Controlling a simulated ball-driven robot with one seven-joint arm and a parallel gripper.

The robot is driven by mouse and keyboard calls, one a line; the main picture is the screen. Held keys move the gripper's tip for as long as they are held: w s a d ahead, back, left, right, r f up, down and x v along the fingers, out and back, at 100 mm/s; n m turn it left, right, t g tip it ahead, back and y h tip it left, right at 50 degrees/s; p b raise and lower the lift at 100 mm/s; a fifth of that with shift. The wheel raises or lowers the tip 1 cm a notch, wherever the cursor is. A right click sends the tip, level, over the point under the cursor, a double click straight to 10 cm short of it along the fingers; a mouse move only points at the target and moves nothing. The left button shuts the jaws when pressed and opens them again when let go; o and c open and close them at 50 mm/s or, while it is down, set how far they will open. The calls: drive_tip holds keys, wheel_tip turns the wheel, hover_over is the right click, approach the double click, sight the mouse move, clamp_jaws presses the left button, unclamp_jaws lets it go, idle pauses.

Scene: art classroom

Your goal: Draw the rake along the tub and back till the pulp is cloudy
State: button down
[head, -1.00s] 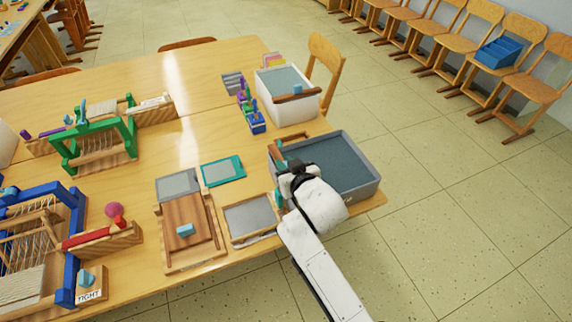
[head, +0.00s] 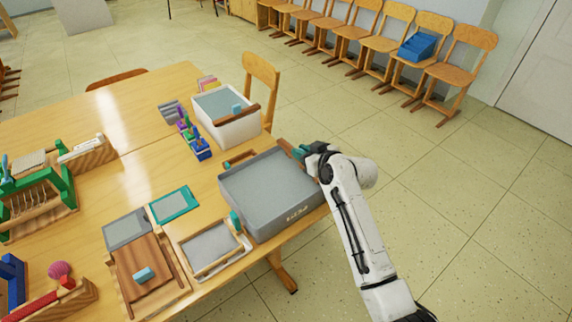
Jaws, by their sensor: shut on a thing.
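The grey tub (head: 284,226) stands at the right end of the table, lettering on its front wall too small to read. The pulp (head: 268,188) in it is a flat, even grey. My gripper (head: 306,153) is at the tub's far right end, shut on the teal handle of the rake. The rake's brown wooden bar (head: 288,148) shows just beyond the tub's back right rim. My gripper and wrist partly hide the rake, and I cannot tell whether its head touches the pulp.
A white tub (head: 234,131) stands behind, with colored bottles in a blue holder (head: 201,149) beside it. A framed screen (head: 212,247) and a wooden board (head: 146,270) lie left of the grey tub. Open floor lies to the right; chairs line the wall.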

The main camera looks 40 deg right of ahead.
drive_tip(key=shift+d, duration=0.65)
drive_tip(key=c, duration=1.1)
unclamp_jaws()
drive_tip(key=shift+d, duration=0.2)
drive_tip(key=shift+a, duration=0.1)
drive_tip(key=v, duration=1.1)
drive_tip(key=shift+b, duration=0.3)
drive_tip(key=shift+w, duration=0.1)
